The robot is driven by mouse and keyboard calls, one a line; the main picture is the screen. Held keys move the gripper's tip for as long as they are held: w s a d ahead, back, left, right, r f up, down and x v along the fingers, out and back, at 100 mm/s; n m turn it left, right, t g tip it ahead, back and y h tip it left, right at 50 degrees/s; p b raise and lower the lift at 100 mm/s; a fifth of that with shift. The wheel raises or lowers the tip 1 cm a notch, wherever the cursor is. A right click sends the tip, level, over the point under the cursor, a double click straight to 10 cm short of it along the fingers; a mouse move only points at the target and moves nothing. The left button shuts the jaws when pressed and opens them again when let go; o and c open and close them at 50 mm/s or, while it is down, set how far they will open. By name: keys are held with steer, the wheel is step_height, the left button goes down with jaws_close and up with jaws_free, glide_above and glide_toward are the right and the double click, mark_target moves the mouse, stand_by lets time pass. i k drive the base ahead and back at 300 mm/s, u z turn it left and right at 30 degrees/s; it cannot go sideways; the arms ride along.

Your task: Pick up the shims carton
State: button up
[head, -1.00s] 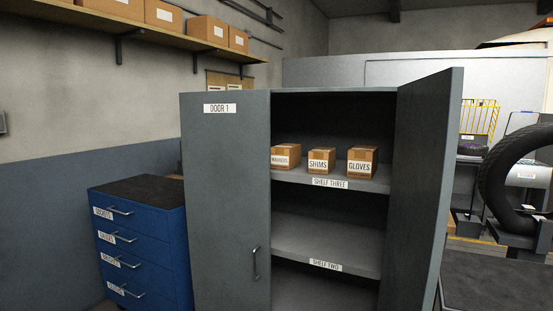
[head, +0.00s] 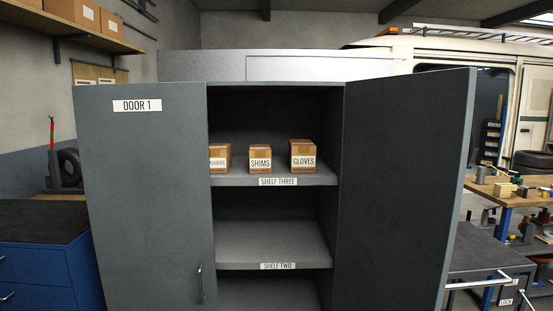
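The shims carton (head: 260,158) is a small brown box with a white label reading SHIMS. It stands upright on the shelf marked SHELF THREE (head: 230,180), inside the grey cabinet. A carton whose label reads as ASHERS (head: 220,158) stands to its left, partly hidden by the left door. The gloves carton (head: 302,156) stands to its right. There are gaps between the cartons. My gripper is not in view.
The cabinet's left door (head: 140,200), marked DOOR 1, covers part of the opening. The right door (head: 405,190) is swung open. SHELF TWO (head: 250,245) is empty. A blue drawer unit (head: 45,262) stands left; a dark-topped cart (head: 485,248) stands right.

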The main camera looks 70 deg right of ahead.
mark_target(260, 154)
steer(key=z, duration=0.85)
steer(key=i, duration=0.8)
steer(key=z, duration=0.85)
